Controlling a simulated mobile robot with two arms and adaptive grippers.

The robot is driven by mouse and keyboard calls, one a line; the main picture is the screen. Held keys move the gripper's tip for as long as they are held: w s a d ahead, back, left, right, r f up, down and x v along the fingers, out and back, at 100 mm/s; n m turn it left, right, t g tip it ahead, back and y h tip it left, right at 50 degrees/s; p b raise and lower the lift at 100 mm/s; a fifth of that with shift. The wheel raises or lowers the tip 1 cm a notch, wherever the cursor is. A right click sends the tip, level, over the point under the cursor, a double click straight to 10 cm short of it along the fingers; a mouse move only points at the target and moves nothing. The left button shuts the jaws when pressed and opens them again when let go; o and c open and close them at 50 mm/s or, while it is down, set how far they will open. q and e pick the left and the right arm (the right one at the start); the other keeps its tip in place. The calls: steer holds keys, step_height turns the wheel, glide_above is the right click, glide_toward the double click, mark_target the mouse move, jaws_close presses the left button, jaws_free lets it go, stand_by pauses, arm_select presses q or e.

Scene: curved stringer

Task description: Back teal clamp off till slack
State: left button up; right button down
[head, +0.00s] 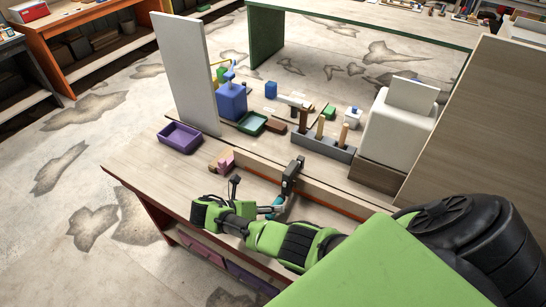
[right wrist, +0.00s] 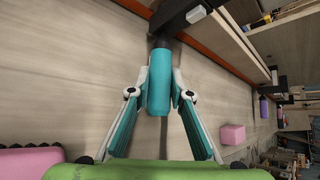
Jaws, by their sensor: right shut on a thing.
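The clamp (head: 291,174) is a dark bar clamp with a teal handle (head: 277,205). It sits on the pale wooden stringer (head: 325,193) with its orange-red lower edge, near the middle of the bench. In the right wrist view the teal handle (right wrist: 159,82) points towards my palm, and the dark clamp body (right wrist: 185,14) is at the top edge. My right gripper (right wrist: 160,92) is shut on the handle, one finger on each side. In the head view my right gripper (head: 266,211) is partly hidden by its own links. The gap at the clamp's jaws is too small to judge. My left gripper is not in view.
A grey rack (head: 323,148) holds wooden-handled tools. A pink block (head: 226,160) lies near the stringer's left end. Bare bench lies left of my right gripper.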

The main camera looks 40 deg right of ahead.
steer(key=shift+f+n+g+h+b, duration=0.1)
steer(key=shift+n+g+h+b, duration=0.7)
steer(key=shift+b, duration=0.55)
steer(key=c, duration=1.8)
jaws_free()
steer(key=shift+v, duration=3.75)
